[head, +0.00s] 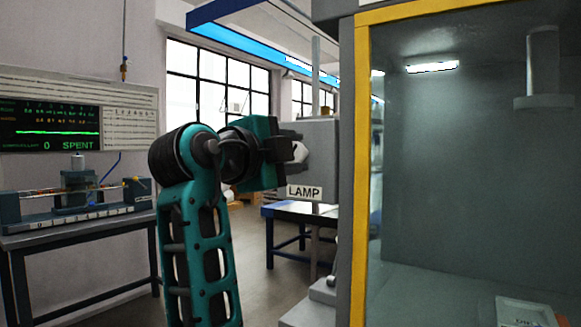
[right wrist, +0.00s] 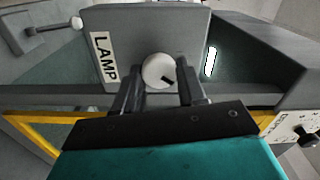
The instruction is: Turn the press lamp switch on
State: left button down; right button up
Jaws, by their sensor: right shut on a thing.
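The LAMP label (head: 304,192) is on the grey side of the press housing (head: 320,150). In the right wrist view the label (right wrist: 103,58) stands beside a round white knob (right wrist: 155,68), the lamp switch. The knob has a short black mark pointing to its lower right in that view. My right gripper (head: 292,150) reaches the switch from the left in the head view. Its two fingers (right wrist: 158,86) stand either side of the knob and are shut on it. The head view mostly hides the knob behind the gripper. My left gripper is not in view.
The yellow-edged press window (head: 450,180) stands at right, with a bright strip light (head: 432,67) inside. Another knob (right wrist: 307,137) and a white-tipped lever (right wrist: 76,23) show in the wrist view. A bench (head: 80,235) with apparatus and a display (head: 50,126) are at left.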

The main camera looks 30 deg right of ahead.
jog(key=shift+f+m+b, duration=0.15)
jog(key=shift+m+b, duration=0.35)
jog(key=shift+m, duration=0.5)
jog(key=o, duration=1)
jog(key=p+v, duration=0.1)
jog(key=v, duration=1.2)
